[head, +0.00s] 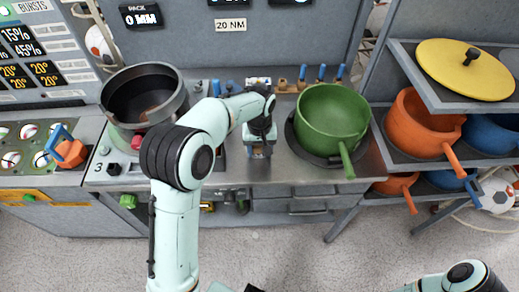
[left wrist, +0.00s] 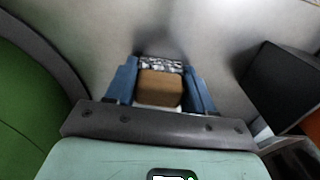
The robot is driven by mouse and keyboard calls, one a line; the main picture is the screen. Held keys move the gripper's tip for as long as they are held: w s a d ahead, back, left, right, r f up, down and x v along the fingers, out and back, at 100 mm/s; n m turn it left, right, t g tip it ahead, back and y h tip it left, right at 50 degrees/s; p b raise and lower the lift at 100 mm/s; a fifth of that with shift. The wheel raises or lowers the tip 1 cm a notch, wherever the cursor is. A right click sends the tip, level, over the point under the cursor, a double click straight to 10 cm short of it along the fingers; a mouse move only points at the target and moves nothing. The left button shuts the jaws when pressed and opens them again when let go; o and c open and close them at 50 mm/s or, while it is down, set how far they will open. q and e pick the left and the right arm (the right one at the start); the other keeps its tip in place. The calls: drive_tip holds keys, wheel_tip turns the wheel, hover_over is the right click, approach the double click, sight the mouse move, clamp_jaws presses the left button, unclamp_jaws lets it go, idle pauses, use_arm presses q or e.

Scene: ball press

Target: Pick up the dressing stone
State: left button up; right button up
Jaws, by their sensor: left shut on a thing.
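My left gripper (head: 259,150) is over the steel workbench in the head view, left of the green pot, pointing down. In the left wrist view its blue fingers (left wrist: 160,88) are closed on either side of a brown block, which I take as the dressing stone (left wrist: 160,90). A speckled black-and-white piece (left wrist: 160,64) shows at the block's far end; I cannot tell if it is part of it. In the head view the gripper hides the block. Only part of my right arm shows at the bottom right; its gripper is out of view.
The green pot (head: 332,118) stands close on the right, its handle toward the front. A dark pot (head: 143,98) is on the left. Small blue-handled tools (head: 321,72) line the bench's back. An orange pot (head: 420,125) and yellow lid (head: 465,70) sit on the right shelves.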

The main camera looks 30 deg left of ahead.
use_arm(q)
wheel_tip(320, 180, up, 20)
drive_tip(key=p, duration=0.3)
use_arm(e)
drive_tip(key=w+r, duration=0.3)
drive_tip(key=r, duration=0.1)
drive_tip(key=shift+w+r, duration=0.2)
drive_tip(key=shift+w, duration=0.2)
use_arm(q)
drive_tip(key=o, duration=0.3)
drive_tip(key=shift+c, duration=0.6)
use_arm(e)
drive_tip(key=shift+s, duration=0.1)
